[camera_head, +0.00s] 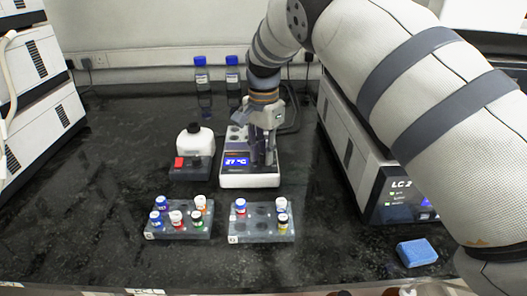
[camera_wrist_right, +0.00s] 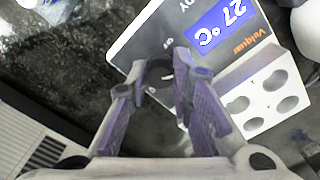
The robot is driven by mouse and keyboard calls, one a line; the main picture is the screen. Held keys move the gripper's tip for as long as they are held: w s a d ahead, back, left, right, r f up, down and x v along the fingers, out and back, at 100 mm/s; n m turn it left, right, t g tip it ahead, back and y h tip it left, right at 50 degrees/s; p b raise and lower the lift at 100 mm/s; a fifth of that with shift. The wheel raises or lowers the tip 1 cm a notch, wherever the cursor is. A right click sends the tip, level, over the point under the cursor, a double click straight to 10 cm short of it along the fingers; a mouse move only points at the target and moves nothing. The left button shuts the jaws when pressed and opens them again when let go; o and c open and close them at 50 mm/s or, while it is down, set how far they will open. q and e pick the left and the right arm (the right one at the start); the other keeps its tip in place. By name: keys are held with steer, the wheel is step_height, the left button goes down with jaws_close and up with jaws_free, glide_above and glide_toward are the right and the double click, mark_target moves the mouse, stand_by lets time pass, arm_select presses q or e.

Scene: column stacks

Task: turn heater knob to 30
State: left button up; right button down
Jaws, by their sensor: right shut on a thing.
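The white heater (camera_head: 249,181) stands mid-bench, and its blue display reads 27 °C. In the right wrist view the heater (camera_wrist_right: 150,40) shows its display upside down, with a block of round wells beside it. The dark round knob (camera_wrist_right: 158,74) sits on the heater face between the fingertips. My right gripper (camera_head: 262,160) reaches down onto the right part of the heater. In the right wrist view its purple-padded fingers (camera_wrist_right: 166,88) are shut on the knob, one on each side. My left gripper does not show.
Two vial racks (camera_head: 180,232) (camera_head: 262,236) stand in front of the heater. Two blue-capped bottles (camera_head: 201,75) (camera_head: 232,74) stand behind. An LC instrument (camera_head: 385,190) and a blue block (camera_head: 416,252) are at the right.

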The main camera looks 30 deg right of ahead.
steer(key=c, duration=1.4)
jaws_free()
steer(key=shift+c, duration=0.2)
step_height(320, 180, up, 12)
